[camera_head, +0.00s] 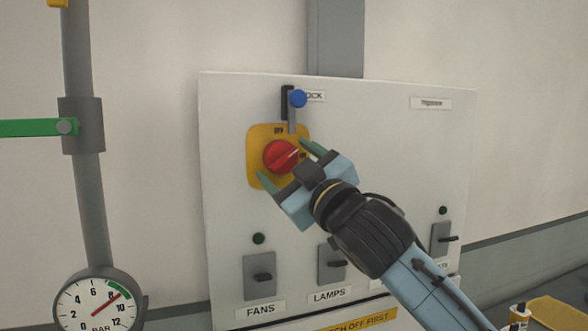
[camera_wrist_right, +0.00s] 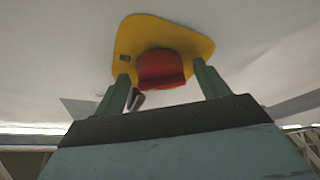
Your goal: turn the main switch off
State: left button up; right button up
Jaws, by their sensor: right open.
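The main switch is a red round knob (camera_head: 281,156) on a yellow plate (camera_head: 256,141) on the grey-white panel. Its white pointer line slants up and right, toward a label at the plate's right that my gripper partly hides. "OFF" is printed at the plate's top. My right gripper (camera_head: 290,166) is open, with its green fingertips on either side of the knob. In the right wrist view the knob (camera_wrist_right: 160,69) shows between the two fingers (camera_wrist_right: 160,85); I cannot tell whether they touch it. My left gripper is out of view.
A blue-knobbed lock lever (camera_head: 298,98) is just above the switch. Below are the FANS switch (camera_head: 260,277) and LAMPS switch (camera_head: 331,264), with another switch (camera_head: 441,239) at the right. A pressure gauge (camera_head: 98,304) and pipe with a green handle (camera_head: 30,128) stand left.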

jog(key=shift+s+d+f+b, duration=0.25)
jog(key=shift+s+d+b, duration=0.05)
jog(key=shift+s, duration=0.15)
jog(key=b+v, duration=0.4)
jog(key=v, duration=0.8)
jog(key=shift+s+r, duration=0.1)
